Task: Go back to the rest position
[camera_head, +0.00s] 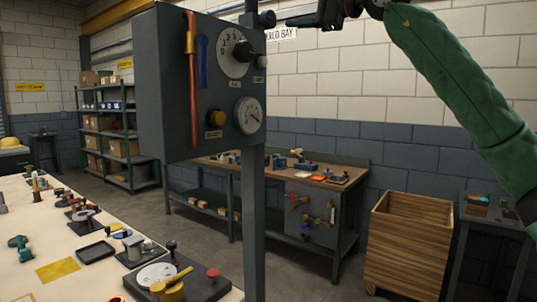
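My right arm (462,95), in a green sleeve, comes in from the right and rises to the top edge. My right gripper (303,20) is dark and partly cut off by the top edge. It points left, towards the upper right side of a grey control box (175,95) on a post. A gap shows between it and the dark knob (265,19) there. I cannot tell if its fingers are apart. My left gripper is not in view.
The control box carries a large dial (229,52), a gauge (248,115) and several knobs. A cream table (25,255) with tools and devices is at lower left. A workbench (272,172), a wooden crate (408,240) and a shelf (120,135) stand behind.

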